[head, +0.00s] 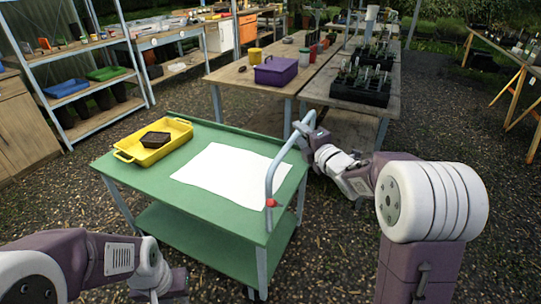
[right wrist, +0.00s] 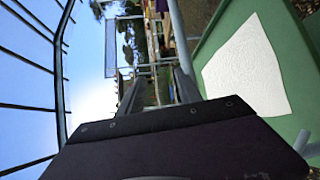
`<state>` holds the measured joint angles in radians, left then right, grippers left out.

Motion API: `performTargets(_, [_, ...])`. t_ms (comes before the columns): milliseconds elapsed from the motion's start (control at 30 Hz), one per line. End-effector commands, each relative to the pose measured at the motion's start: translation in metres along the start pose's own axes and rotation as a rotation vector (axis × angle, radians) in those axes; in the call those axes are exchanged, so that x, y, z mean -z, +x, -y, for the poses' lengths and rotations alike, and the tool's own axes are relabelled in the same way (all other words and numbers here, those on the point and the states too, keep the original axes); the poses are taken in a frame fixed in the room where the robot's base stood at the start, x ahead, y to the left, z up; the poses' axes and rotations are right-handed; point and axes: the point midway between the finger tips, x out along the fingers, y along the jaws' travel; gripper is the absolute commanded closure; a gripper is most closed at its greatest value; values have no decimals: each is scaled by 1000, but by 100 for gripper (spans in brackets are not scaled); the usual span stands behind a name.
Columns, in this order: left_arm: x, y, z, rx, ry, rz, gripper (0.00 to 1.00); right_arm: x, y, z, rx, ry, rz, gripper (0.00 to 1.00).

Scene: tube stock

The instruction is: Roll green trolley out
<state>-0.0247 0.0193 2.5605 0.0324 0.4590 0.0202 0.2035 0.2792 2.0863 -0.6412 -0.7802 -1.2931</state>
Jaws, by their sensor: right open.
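The green trolley (head: 225,245) stands in front of me, with a lower shelf and grey legs. Its grey tube handle (head: 277,165) rises at the right end, with a red fitting (head: 270,203) low on the near side. My right gripper (head: 307,130) is at the upper far part of the handle; its fingers are small and partly hidden there. In the right wrist view its two dark fingers (right wrist: 158,90) are apart, and the trolley top (right wrist: 215,42) lies to the right. I cannot tell whether they touch the tube. My left arm is at bottom left, its fingertips not visible.
On the trolley are a yellow tray (head: 127,156) holding a dark block (head: 154,140) and a white sheet (head: 215,174). Wooden benches with a purple box (head: 276,71) and black plant trays (head: 360,84) stand behind. Shelves (head: 88,91) are left. Gravel (head: 495,190) at right is open.

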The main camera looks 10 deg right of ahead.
Motion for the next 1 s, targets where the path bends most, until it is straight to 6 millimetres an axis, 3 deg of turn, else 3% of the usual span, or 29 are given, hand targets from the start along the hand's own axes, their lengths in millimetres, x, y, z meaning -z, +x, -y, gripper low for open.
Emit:
performTargets(33, [-2, 26, 0, 0, 0, -1, 76, -6, 3, 32, 10, 7, 19, 59])
performTargets(133, [-3, 35, 1, 0, 0, -1, 76, -16, 2, 52, 28, 19, 39, 59])
performTargets(367, [-3, 32, 1, 0, 0, -1, 76, -20, 4, 51, 33, 23, 47, 59])
performTargets(733, [-3, 31, 1, 0, 0, -1, 76, -23, 74, 54, 33, 24, 46, 59])
performTargets(1000, [-3, 30, 1, 0, 0, -1, 76, -24, 92, 54, 33, 24, 47, 59])
